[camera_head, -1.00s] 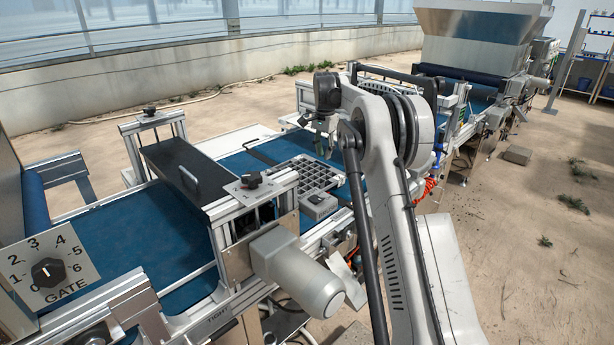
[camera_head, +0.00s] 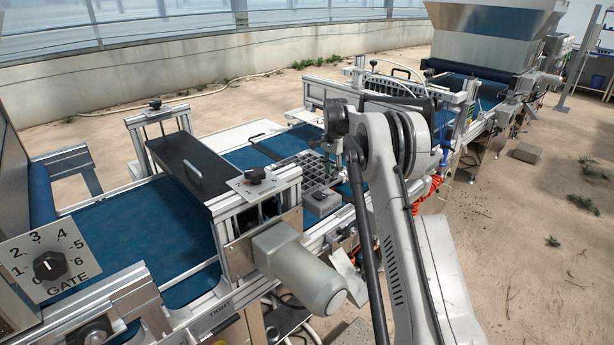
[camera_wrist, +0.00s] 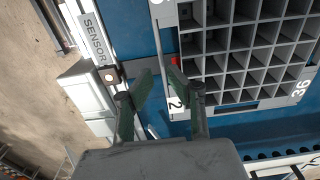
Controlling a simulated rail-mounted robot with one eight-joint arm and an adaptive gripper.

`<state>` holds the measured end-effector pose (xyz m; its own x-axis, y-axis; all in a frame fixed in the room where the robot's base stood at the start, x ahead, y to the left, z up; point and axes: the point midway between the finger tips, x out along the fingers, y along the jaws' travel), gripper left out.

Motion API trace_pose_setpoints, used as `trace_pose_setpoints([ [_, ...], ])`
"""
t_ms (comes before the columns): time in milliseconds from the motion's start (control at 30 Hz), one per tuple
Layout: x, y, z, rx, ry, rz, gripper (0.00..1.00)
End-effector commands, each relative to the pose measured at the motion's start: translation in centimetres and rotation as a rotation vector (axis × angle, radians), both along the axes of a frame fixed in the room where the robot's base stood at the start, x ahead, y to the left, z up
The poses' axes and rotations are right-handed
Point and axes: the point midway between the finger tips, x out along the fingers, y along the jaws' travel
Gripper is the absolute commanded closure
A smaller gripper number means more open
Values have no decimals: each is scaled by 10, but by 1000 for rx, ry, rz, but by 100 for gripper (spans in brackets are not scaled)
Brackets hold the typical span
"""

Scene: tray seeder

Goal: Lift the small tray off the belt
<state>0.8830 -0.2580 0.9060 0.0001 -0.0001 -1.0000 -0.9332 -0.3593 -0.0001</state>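The small tray (camera_head: 301,163) is a grey grid of square cells lying on the blue belt. In the wrist view the tray (camera_wrist: 268,104) fills the upper right, with a red mark on its left edge and the labels "2" and "36" on its rim. In the head view my gripper (camera_head: 332,163) is over the tray's right side, partly hidden by my arm.
A grey sensor box (camera_wrist: 85,92), labelled SENSOR on the rail, stands beside the belt close to the left finger. A dark bridge cover (camera_head: 190,165) spans the belt to the left. A metal frame (camera_head: 400,105) crosses it to the right.

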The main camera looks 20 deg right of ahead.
Motion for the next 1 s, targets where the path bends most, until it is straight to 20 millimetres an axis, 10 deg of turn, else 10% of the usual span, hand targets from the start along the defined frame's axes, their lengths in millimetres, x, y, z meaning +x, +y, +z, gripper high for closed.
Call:
trace_pose_setpoints([
  [400, 1, 4, -48, 0, 0, 0, 84],
  [1000, 1, 4, -48, 0, 0, 0, 100],
])
